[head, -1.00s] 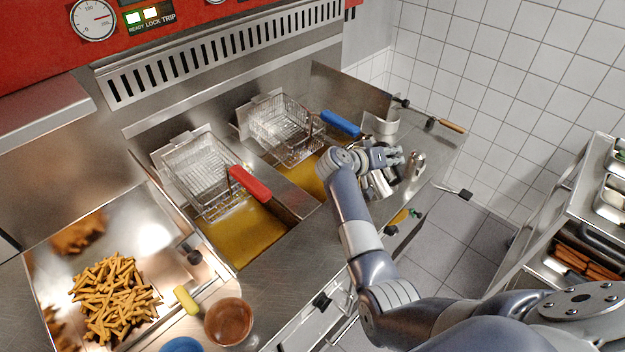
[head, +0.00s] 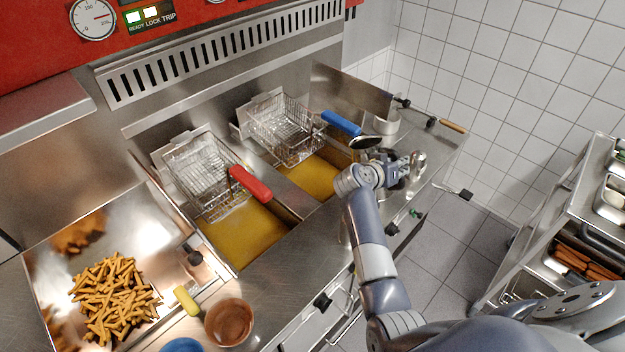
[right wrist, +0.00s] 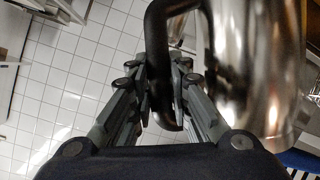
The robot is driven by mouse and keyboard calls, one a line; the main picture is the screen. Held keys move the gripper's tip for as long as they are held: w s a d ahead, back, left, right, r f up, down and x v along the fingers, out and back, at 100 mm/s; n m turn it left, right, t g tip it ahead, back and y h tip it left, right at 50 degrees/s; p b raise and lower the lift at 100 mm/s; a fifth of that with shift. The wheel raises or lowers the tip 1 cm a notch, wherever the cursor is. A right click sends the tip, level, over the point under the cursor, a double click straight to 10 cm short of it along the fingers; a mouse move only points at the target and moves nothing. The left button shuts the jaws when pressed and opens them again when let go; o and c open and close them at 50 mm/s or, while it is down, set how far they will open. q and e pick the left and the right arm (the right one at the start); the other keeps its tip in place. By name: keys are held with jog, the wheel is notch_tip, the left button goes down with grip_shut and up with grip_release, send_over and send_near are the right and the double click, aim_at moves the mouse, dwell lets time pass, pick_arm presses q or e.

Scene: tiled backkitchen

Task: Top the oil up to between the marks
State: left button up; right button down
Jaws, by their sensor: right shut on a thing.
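My right gripper (head: 402,168) is shut on the black handle (right wrist: 157,45) of a shiny steel jug (right wrist: 255,65). In the head view the gripper and jug are over the steel ledge right of the right fryer well. A dark oval with a bright rim (head: 365,142), seemingly the jug's mouth, shows beside the gripper; the rest is mostly hidden. Golden oil stands in the right well (head: 312,180) and the left well (head: 240,238). The level marks cannot be made out. My left gripper is not in view.
A blue-handled basket (head: 283,130) hangs over the right well, a red-handled basket (head: 198,172) over the left. A tray of fries (head: 115,295) and a copper-coloured bowl (head: 229,322) are at lower left. A steel shaker (head: 418,164) stands right of my gripper.

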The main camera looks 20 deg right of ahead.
aim_at(404, 182)
jog(key=shift+s+d+f+m+t, duration=0.15)
jog(key=shift+s+d+m+t, duration=0.15)
jog(key=shift+s, duration=0.4)
jog(key=shift+s+d+f+m+t, duration=0.1)
jog(key=shift+s+d+m+t, duration=0.15)
jog(key=shift+s, duration=0.4)
jog(key=shift+w+f, duration=0.15)
jog(key=shift+s+f, duration=0.2)
jog(key=shift+f, duration=0.1)
jog(key=s+f+m, duration=0.1)
jog(key=s+d+f+m+t, duration=0.1)
jog(key=shift+s+f+t+y, duration=0.25)
jog(key=shift+f+y, duration=0.15)
